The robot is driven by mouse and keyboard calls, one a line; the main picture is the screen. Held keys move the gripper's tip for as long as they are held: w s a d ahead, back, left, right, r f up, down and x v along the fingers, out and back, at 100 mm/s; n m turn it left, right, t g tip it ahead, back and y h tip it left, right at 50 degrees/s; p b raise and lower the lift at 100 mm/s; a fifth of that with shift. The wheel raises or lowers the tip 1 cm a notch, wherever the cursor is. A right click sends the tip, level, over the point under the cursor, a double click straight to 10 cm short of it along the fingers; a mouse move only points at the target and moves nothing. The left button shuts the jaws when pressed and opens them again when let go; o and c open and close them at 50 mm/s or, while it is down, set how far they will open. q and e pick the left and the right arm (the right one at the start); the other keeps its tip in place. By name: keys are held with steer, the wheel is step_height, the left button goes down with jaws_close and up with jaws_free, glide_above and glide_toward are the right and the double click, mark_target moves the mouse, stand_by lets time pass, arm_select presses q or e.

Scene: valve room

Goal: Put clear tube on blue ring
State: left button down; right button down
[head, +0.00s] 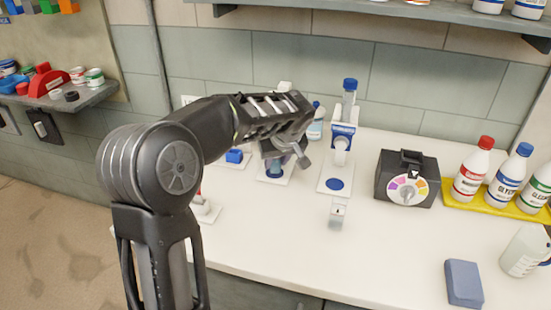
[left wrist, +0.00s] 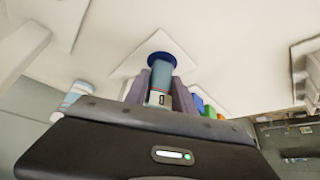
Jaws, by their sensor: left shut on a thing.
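My left gripper (head: 287,158) is shut on the clear tube (left wrist: 160,82), which looks bluish between the two grey-purple fingers in the left wrist view (left wrist: 160,88). The tube's far end is in front of or at a blue ring (left wrist: 168,58) on a white plate (left wrist: 130,64). In the head view the tube (head: 275,167) shows partly below the gripper over a white plate (head: 262,178). I cannot tell whether the tube touches the ring. My right gripper is not in view.
To the right stands a white and blue dispenser (head: 343,125) with a blue disc (head: 335,184) on its plate. A black box with a coloured dial (head: 407,190), bottles on a yellow tray (head: 463,200) and a blue-grey block (head: 463,283) lie further right. The front middle of the counter is clear.

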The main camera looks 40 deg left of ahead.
arm_select(q)
steer(key=shift+w+a+f, duration=0.15)
steer(key=shift+a+f, duration=0.1)
steer(key=shift+f, duration=0.05)
steer(key=shift+f, duration=0.1)
steer(key=c, duration=1)
jaws_free()
steer(key=shift+c, duration=0.2)
steer(key=shift+r, duration=0.25)
steer(key=v, duration=1.2)
steer(key=shift+b, duration=0.45)
steer(key=shift+f, duration=0.15)
